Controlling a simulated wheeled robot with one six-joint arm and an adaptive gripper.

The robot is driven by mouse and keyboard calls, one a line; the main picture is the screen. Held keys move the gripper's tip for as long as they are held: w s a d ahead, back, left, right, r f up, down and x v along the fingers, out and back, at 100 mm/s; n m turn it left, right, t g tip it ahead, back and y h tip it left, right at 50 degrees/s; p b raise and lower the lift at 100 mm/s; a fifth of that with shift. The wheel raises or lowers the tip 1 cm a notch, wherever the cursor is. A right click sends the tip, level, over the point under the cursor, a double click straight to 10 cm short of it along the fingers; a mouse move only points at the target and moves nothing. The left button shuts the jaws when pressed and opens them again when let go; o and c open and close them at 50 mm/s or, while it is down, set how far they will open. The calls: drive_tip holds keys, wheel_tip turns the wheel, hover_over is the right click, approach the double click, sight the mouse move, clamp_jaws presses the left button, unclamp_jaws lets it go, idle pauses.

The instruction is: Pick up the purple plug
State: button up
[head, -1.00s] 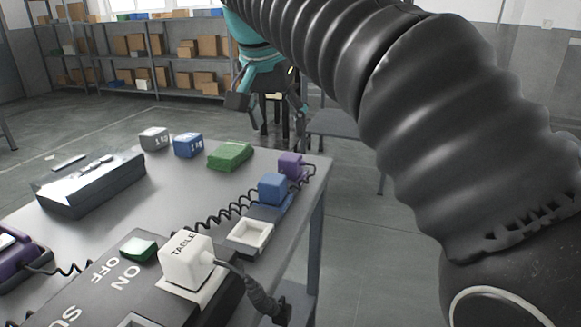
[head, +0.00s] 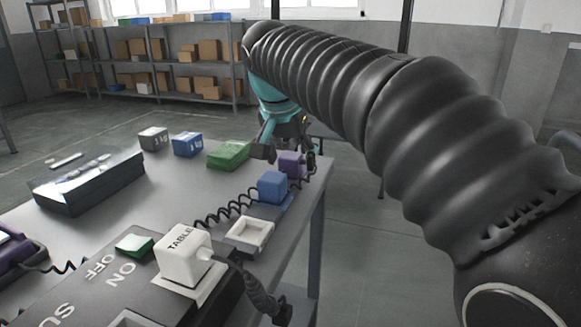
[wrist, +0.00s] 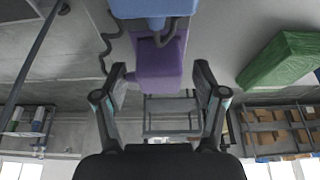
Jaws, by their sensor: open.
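The purple plug (head: 290,164) stands near the far right corner of the table, just behind the blue plug (head: 272,187). In the wrist view the purple plug (wrist: 161,62) lies ahead, between the lines of the two fingers, with a dark cord curling at its side. My gripper (head: 285,158) is open around the plug's place in the head view. In the wrist view my gripper (wrist: 160,86) has its fingers wide apart, one on each side of the plug's near end. I cannot tell whether they touch it.
A green block (head: 229,155) lies left of the purple plug, with a blue weight (head: 187,145) and a grey weight (head: 153,139) beyond. A white plug marked TABLE (head: 184,256) and an empty white socket (head: 249,234) are nearer. Shelves (head: 165,62) stand far behind.

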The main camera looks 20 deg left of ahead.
sight(292, 154)
drive_tip(key=c, duration=1.2)
drive_tip(key=shift+o, duration=0.2)
drive_tip(key=shift+r, duration=0.45)
wheel_tip(292, 154, up, 4)
drive_tip(key=shift+d+f+p, duration=0.1)
drive_tip(key=shift+p, duration=0.4)
drive_tip(key=d+r, duration=0.6)
drive_tip(key=d, duration=0.5)
drive_tip(key=shift+w+d+r, duration=0.15)
drive_tip(key=shift+d+r, duration=0.05)
